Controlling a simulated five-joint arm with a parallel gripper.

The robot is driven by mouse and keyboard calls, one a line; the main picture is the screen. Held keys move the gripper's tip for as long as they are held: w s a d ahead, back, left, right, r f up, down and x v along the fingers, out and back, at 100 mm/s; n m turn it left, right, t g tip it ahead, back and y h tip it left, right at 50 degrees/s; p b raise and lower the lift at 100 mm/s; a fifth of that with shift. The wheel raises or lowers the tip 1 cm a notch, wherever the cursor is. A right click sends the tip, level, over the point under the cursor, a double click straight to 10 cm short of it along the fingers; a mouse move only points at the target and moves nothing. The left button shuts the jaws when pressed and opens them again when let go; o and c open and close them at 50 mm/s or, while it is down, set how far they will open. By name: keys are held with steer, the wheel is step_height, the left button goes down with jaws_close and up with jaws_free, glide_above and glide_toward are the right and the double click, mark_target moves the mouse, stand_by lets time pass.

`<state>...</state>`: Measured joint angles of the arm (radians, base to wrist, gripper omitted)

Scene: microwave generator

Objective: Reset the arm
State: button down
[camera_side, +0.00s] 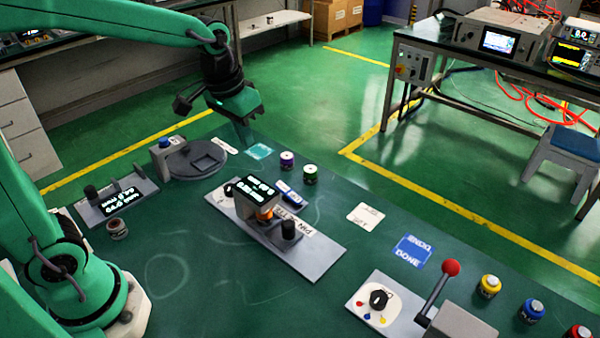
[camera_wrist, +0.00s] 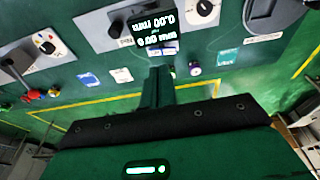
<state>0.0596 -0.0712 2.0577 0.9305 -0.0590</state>
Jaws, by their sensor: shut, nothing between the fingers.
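My gripper (camera_side: 243,138) is shut and empty. In the side view it hangs above the far edge of the green bench, near the round grey plate (camera_side: 205,172) and a teal card (camera_side: 259,151). In the wrist view its fingers (camera_wrist: 158,72) point at the bench, with the central instrument's black display (camera_wrist: 155,32) beyond their tips. The same display (camera_side: 260,186) stands on a grey base plate in the side view. My gripper appears to touch nothing.
A red-knobbed lever (camera_side: 450,268), a dial panel (camera_side: 378,300) and coloured jars (camera_side: 489,286) are at the right front. A grey slide unit (camera_side: 118,200) sits left. Bench around the blue card (camera_side: 412,250) is clear.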

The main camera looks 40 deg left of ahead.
steer(key=s+a+r+t, duration=0.2)
steer(key=s+t, duration=0.1)
steer(key=s, duration=1.1)
steer(key=shift+s+r, duration=0.2)
steer(key=shift+s, duration=0.2)
